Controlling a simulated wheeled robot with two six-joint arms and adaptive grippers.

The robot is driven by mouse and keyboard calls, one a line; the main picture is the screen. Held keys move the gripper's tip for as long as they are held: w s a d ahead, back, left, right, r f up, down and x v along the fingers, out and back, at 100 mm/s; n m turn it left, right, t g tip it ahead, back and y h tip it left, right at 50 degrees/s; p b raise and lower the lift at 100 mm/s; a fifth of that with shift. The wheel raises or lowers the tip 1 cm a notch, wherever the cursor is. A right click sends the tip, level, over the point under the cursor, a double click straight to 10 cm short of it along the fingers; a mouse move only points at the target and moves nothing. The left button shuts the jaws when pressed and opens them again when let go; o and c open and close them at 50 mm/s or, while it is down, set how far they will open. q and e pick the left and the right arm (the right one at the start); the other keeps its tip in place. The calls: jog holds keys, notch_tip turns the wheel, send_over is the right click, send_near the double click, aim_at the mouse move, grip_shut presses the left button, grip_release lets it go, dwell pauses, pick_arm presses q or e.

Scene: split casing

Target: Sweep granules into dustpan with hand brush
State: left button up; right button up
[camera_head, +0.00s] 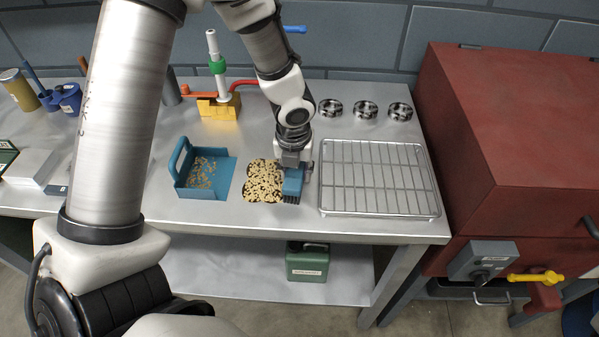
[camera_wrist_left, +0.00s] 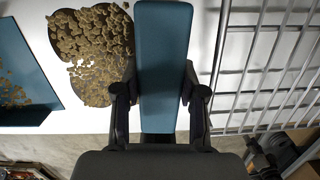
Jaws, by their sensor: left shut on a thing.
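The blue hand brush (camera_head: 293,186) is gripped by my left gripper (camera_head: 294,166), which points down at the table. In the left wrist view the brush (camera_wrist_left: 163,60) lies between the two fingers of the gripper (camera_wrist_left: 160,100). A dense patch of tan granules (camera_head: 264,180) lies on a dark-edged area of the table just left of the brush. The granules (camera_wrist_left: 95,45) also show in the left wrist view. The blue dustpan (camera_head: 226,178) sits left of the patch, with its handle at the left and some granules inside. My right gripper is not visible.
A wire rack on a tray (camera_head: 326,205) lies just right of the brush. Several dark-patterned round dishes (camera_head: 365,109) stand behind it. A yellow-based burner (camera_head: 219,106) stands behind the dustpan. A red cabinet (camera_head: 500,150) is at the right. The table's front edge (camera_head: 290,232) is close.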

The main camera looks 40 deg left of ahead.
aim_at(266, 179)
pick_arm(q)
jog(key=shift+s+f, duration=0.1)
jog(key=shift+s, duration=0.05)
jog(key=shift+s+a+f+b, duration=0.1)
jog(key=shift+a+b, duration=0.1)
jog(key=shift+b, duration=0.1)
jog(key=shift+s+a+b, duration=0.3)
jog(key=shift+a, duration=0.15)
jog(key=shift+s+a+b, duration=0.2)
jog(key=shift+a+b, duration=0.2)
jog(key=shift+s+a, duration=0.15)
jog(key=shift+a, duration=0.1)
jog(key=shift+s+a+b, duration=0.25)
jog(key=shift+s+a, duration=0.05)
jog(key=shift+a, duration=0.2)
jog(key=shift+s+a+b, duration=0.25)
jog(key=shift+a, duration=0.25)
jog(key=shift+s+a, duration=0.45)
jog(key=shift+a, duration=0.3)
jog(key=shift+s+a+r, duration=0.1)
jog(key=shift+s+a, duration=0.35)
jog(key=shift+a, duration=0.25)
jog(key=shift+s+a+r, duration=0.1)
jog(key=shift+s+a, duration=0.3)
jog(key=shift+a, duration=0.25)
